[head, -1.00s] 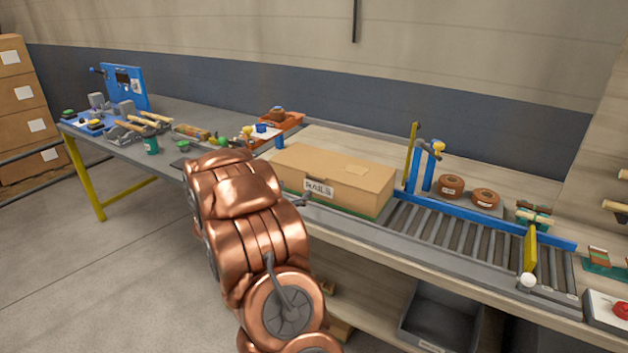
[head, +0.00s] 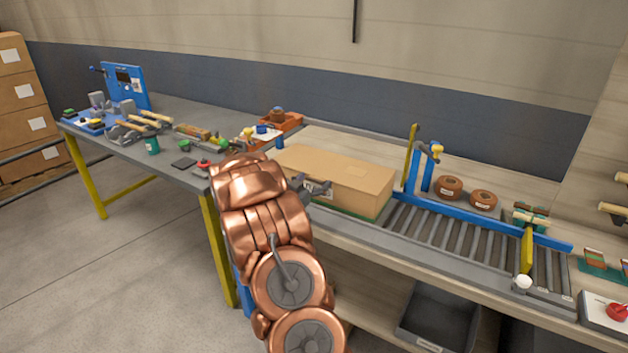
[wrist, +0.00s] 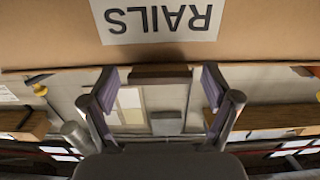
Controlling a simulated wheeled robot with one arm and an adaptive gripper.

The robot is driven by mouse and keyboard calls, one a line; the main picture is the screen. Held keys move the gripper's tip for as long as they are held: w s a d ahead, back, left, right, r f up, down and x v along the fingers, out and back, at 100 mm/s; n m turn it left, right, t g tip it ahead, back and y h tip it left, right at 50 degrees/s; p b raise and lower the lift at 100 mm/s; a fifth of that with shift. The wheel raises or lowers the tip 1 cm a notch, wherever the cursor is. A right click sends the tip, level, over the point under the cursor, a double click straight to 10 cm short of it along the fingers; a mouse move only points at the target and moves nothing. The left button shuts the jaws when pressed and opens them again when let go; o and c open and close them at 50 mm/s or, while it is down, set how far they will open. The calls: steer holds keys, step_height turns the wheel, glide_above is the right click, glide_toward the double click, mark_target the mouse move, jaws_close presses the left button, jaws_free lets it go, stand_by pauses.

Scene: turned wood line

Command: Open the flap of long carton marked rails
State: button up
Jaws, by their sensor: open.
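The long brown carton (head: 350,183) stands on the line, its top lying flat and closed. Its white RAILS label is partly hidden behind my gripper in the head view and shows upside down in the wrist view (wrist: 158,19). My gripper (head: 309,187) is at the carton's front face, near the label. In the wrist view my gripper (wrist: 160,88) is open, with its fingers spread to either side of a short brown tab (wrist: 160,75) at the carton's edge. I cannot tell whether the fingers touch the tab.
A roller conveyor (head: 450,232) with blue rails runs right of the carton. A yellow post (head: 411,157) stands near the carton's right end. An orange tray (head: 285,123) is behind its left end. A grey bin (head: 437,315) sits below. Tools crowd the left bench.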

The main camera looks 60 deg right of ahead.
jaws_close()
stand_by(0.8)
steer(key=shift+r, duration=0.15)
